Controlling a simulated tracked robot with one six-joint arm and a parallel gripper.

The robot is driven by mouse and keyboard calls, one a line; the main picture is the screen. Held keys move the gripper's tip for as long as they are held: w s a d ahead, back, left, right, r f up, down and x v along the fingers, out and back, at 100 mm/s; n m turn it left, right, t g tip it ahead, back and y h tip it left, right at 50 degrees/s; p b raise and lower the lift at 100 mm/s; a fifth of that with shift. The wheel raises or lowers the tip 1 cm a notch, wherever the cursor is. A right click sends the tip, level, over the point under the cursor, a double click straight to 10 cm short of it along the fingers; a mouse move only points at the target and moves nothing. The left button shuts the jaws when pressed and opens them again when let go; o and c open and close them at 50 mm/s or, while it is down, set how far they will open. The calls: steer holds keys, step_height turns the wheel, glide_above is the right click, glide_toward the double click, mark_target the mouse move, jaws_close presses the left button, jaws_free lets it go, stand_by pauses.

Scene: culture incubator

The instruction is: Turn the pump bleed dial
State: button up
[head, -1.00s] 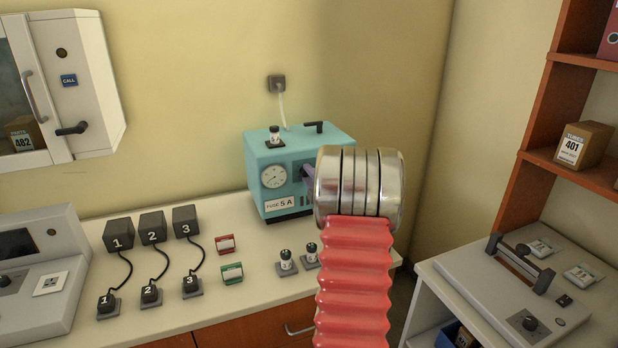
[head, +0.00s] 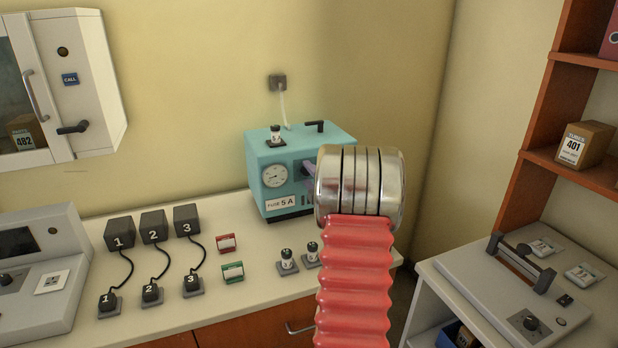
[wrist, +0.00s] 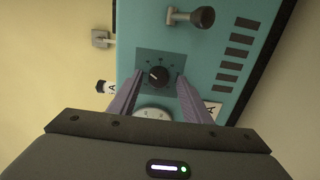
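The teal pump box (head: 283,150) stands at the back of the counter, with a round gauge (head: 274,176) and a "FUSE 5 A" label on its front. In the wrist view, a black dial (wrist: 158,76) with a pale pointer mark sits on a darker square plate with small marks around it. My gripper (wrist: 159,77) is open, its two purple fingers on either side of the dial with a gap at each side. In the head view, my arm's silver end hides the dial and most of my gripper (head: 309,178).
A knobbed handle (wrist: 190,17) sticks out of the pump face beside the dial, near a row of slots. Fuses in holders (head: 287,261) and numbered black plugs (head: 153,226) are on the counter. A grey device (head: 480,272) is on the right.

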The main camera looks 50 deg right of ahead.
steer(key=v, duration=1.3)
steer(key=shift+s+a, duration=0.15)
steer(key=shift+s, duration=0.2)
steer(key=m, duration=0.1)
steer(key=d+m+y, duration=0.1)
steer(key=m, duration=0.1)
steer(key=s+d+m+t, duration=0.1)
steer(key=m, duration=0.1)
steer(key=shift+y, duration=0.3)
steer(key=shift+w, duration=0.1)
steer(key=x, duration=1.3)
steer(key=shift+w+d, duration=0.1)
steer(key=shift+w, duration=0.2)
